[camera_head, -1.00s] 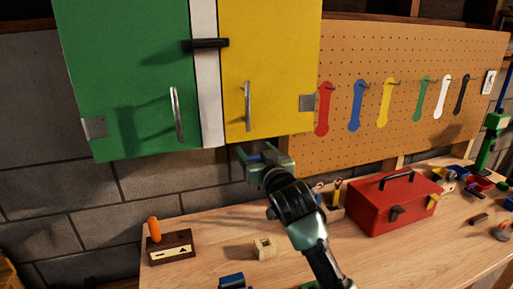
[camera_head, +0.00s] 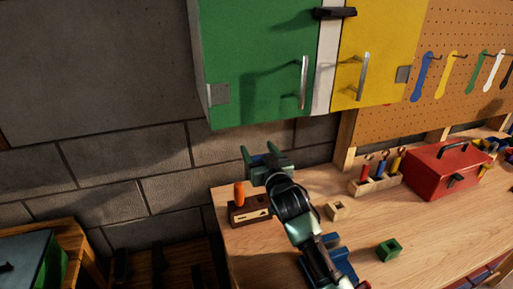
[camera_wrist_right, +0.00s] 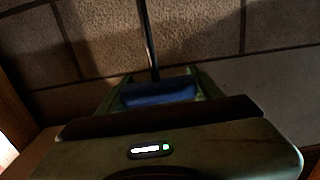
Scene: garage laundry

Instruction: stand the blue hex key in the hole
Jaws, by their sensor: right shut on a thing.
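My right gripper (camera_head: 264,155) is raised in front of the block wall, above and behind the dark wooden block in the head view. It is shut on the blue hex key, whose blue part (camera_wrist_right: 158,93) lies between the fingers in the right wrist view. A thin dark shaft (camera_wrist_right: 148,40) runs up from it. In the head view the key is mostly hidden by the gripper. The dark block (camera_head: 250,212) sits at the bench's left end with an orange peg-like piece (camera_head: 239,194) upright in it. I cannot make out which hole is meant. My left gripper is out of view.
A small pale wooden block (camera_head: 336,211) and a green block (camera_head: 390,250) with openings stand on the bench (camera_head: 440,220). A tool rack (camera_head: 375,186) and red toolbox (camera_head: 440,170) are behind, to the right. The green cabinet (camera_head: 255,60) hangs above my gripper.

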